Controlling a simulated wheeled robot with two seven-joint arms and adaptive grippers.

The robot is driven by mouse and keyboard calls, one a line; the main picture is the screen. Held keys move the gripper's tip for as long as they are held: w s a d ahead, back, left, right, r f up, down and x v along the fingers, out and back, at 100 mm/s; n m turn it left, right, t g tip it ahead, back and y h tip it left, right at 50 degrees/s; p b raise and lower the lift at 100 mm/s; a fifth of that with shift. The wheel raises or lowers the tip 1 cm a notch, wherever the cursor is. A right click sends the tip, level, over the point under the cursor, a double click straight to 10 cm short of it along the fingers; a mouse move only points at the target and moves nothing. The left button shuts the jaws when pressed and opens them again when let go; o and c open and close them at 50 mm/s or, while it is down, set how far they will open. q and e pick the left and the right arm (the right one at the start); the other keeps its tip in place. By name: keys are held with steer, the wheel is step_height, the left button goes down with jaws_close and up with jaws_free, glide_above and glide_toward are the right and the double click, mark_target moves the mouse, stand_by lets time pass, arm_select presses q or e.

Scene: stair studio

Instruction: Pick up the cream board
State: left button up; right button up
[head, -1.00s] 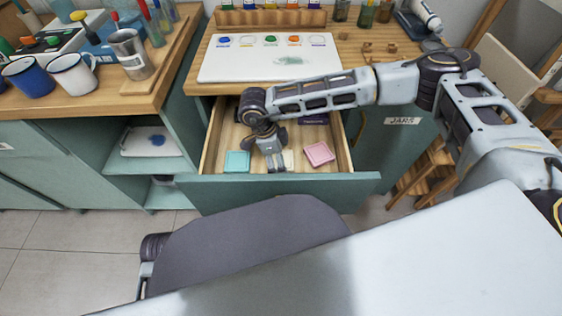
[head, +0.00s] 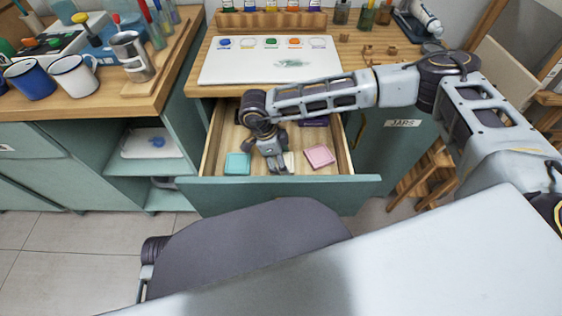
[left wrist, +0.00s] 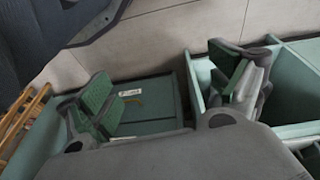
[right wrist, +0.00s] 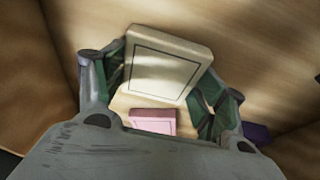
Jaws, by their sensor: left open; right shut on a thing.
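The cream board (right wrist: 167,62) is a flat square with a dark outline, seen in the right wrist view between my right gripper's fingers. My right gripper (right wrist: 163,82) is shut on it, with a green-padded finger at each side. In the head view my right gripper (head: 278,168) is down inside the open drawer (head: 275,192), and only a small part of the cream board (head: 290,160) shows beside the fingers. My left gripper (left wrist: 165,92) is open and empty in the left wrist view, away from the drawer.
In the drawer a teal board (head: 237,163) lies left of my right gripper and a pink board (head: 319,156) lies right. A purple thing (head: 314,122) is at the back, partly behind my arm. The counter with a white palette (head: 222,68) overhangs the drawer's back.

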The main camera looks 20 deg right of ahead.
steer(key=shift+r, duration=0.85)
step_height(320, 180, up, 7)
steer(key=shift+f+p, duration=0.1)
steer(key=shift+p, duration=0.8)
arm_select(q)
steer(key=shift+a+f, duration=0.2)
steer(key=shift+f, duration=0.45)
steer(key=shift+a+f, duration=0.15)
steer(key=shift+f, duration=0.45)
arm_select(e)
steer(key=shift+r, duration=0.75)
